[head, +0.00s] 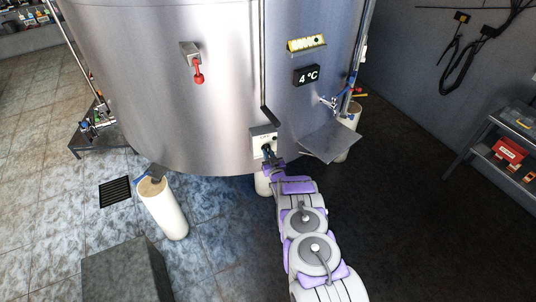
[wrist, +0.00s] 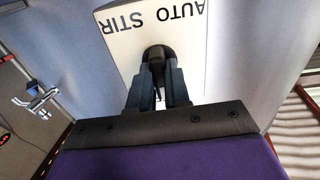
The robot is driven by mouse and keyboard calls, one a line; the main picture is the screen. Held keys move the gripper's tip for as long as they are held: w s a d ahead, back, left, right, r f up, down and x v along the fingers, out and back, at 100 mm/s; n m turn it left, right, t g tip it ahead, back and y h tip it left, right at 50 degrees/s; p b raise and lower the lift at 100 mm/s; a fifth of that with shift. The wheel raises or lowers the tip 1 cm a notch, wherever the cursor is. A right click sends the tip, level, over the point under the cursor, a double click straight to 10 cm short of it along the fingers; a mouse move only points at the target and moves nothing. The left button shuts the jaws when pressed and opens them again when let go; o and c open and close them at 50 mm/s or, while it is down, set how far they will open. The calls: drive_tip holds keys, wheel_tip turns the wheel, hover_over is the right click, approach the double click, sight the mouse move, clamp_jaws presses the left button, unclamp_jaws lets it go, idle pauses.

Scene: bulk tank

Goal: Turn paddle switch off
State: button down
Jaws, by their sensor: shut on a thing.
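The paddle switch is a small black part on a pale box labelled "AUTO STIR" (wrist: 125,58), seen close up in the wrist view. Its black round base (wrist: 157,53) shows between and above my fingers. The same box (head: 262,138) is on the lower front of the steel tank (head: 190,90) in the head view. My gripper (wrist: 158,88) is shut on the paddle switch, with one dark finger on each side of it. In the head view my gripper (head: 268,153) is at the box's front, and my arm hides part of it. The paddle's exact angle is hard to tell.
A red-handled lever (head: 198,74) is on the tank to the left. A "4 °C" display (head: 307,76) and a steel shelf (head: 330,141) are to the right. A tap (wrist: 38,98) shows at left in the wrist view. A white tank leg (head: 163,208) stands at lower left.

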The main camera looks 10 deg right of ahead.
drive_tip(key=shift+f, duration=0.15)
drive_tip(key=c, duration=1.1)
unclamp_jaws()
drive_tip(key=s, duration=0.5)
drive_tip(key=s+d+p, duration=0.1)
drive_tip(key=s, duration=0.5)
drive_tip(key=s+d+p, duration=0.1)
drive_tip(key=s, duration=0.5)
drive_tip(key=shift+s+d+f, duration=0.1)
drive_tip(key=shift+d+f, duration=0.1)
drive_tip(key=shift+d, duration=0.05)
